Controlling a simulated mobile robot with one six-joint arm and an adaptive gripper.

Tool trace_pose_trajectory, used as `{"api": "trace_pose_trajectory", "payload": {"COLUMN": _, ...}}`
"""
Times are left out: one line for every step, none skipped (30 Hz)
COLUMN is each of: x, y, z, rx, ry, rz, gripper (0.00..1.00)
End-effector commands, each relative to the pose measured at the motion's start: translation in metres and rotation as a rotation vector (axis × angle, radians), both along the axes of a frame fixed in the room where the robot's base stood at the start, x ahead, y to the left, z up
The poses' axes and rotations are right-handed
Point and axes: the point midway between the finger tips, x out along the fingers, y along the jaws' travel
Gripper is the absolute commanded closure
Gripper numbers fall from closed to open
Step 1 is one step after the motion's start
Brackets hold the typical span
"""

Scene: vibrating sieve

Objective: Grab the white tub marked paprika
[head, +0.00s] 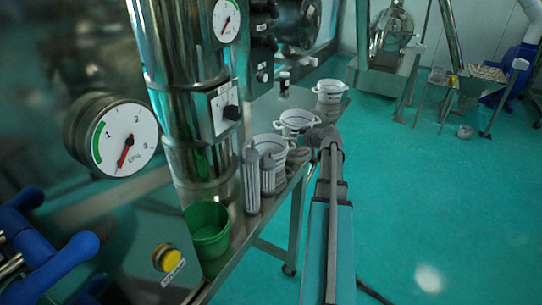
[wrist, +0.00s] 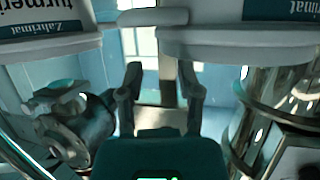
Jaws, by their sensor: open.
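Several white tubs stand on a metal table in the head view: a far one (head: 330,92), a middle one (head: 297,120) and a nearer one (head: 266,146). I cannot read paprika on any of them. In the wrist view, a left white tub (wrist: 40,45) has a label that seems to read turmeric. A right white tub (wrist: 240,45) shows only part of an upside-down label with the brand name. My gripper (wrist: 161,78) is open and empty, its fingers below the tubs' edges in the picture. In the head view my arm's end is beside the middle tub, its fingers unclear.
A green bucket (head: 207,228) and grey cylinders (head: 251,182) stand at the table's near end. A steel column (head: 195,130) with gauges rises left of the tubs. A small dark-topped jar (head: 284,82) is behind. The green floor (head: 440,180) at right is mostly clear.

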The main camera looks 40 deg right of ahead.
Motion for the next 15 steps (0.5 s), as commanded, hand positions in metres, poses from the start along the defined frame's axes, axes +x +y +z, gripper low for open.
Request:
{"api": "trace_pose_trajectory", "payload": {"x": 0.0, "y": 0.0, "z": 0.0, "rx": 0.0, "ry": 0.0, "rz": 0.0, "gripper": 0.54}}
{"api": "trace_pose_trajectory", "payload": {"x": 0.0, "y": 0.0, "z": 0.0, "rx": 0.0, "ry": 0.0, "rz": 0.0, "gripper": 0.54}}
{"api": "trace_pose_trajectory", "payload": {"x": 0.0, "y": 0.0, "z": 0.0, "rx": 0.0, "ry": 0.0, "rz": 0.0, "gripper": 0.54}}
{"api": "trace_pose_trajectory", "payload": {"x": 0.0, "y": 0.0, "z": 0.0, "rx": 0.0, "ry": 0.0, "rz": 0.0, "gripper": 0.54}}
{"api": "trace_pose_trajectory", "payload": {"x": 0.0, "y": 0.001, "z": 0.0, "rx": 0.0, "ry": 0.0, "rz": 0.001, "gripper": 0.54}}
{"api": "trace_pose_trajectory", "payload": {"x": 0.001, "y": 0.001, "z": -0.001, "rx": 0.0, "ry": 0.0, "rz": 0.001, "gripper": 0.54}}
{"api": "trace_pose_trajectory", "payload": {"x": 0.002, "y": 0.001, "z": -0.001, "rx": 0.0, "ry": 0.0, "rz": 0.001, "gripper": 0.54}}
{"api": "trace_pose_trajectory", "payload": {"x": 0.003, "y": 0.002, "z": -0.002, "rx": -0.001, "ry": 0.0, "rz": 0.001, "gripper": 0.54}}
{"api": "trace_pose_trajectory", "payload": {"x": 0.006, "y": 0.003, "z": -0.004, "rx": 0.0, "ry": 0.0, "rz": 0.002, "gripper": 0.54}}
{"api": "trace_pose_trajectory", "payload": {"x": 0.008, "y": 0.003, "z": -0.005, "rx": 0.0, "ry": 0.0, "rz": 0.002, "gripper": 0.54}}
{"api": "trace_pose_trajectory", "payload": {"x": 0.01, "y": 0.004, "z": -0.006, "rx": 0.0, "ry": 0.0, "rz": 0.002, "gripper": 0.54}}
{"api": "trace_pose_trajectory", "payload": {"x": 0.014, "y": 0.005, "z": -0.008, "rx": 0.0, "ry": 0.0, "rz": 0.002, "gripper": 0.54}}
{"api": "trace_pose_trajectory", "payload": {"x": 0.017, "y": 0.006, "z": -0.01, "rx": 0.0, "ry": 0.0, "rz": 0.002, "gripper": 0.54}}
{"api": "trace_pose_trajectory", "payload": {"x": 0.02, "y": 0.007, "z": -0.012, "rx": 0.0, "ry": 0.0, "rz": 0.002, "gripper": 0.54}}
{"api": "trace_pose_trajectory", "payload": {"x": 0.024, "y": 0.009, "z": -0.014, "rx": 0.0, "ry": 0.0, "rz": 0.002, "gripper": 0.54}}
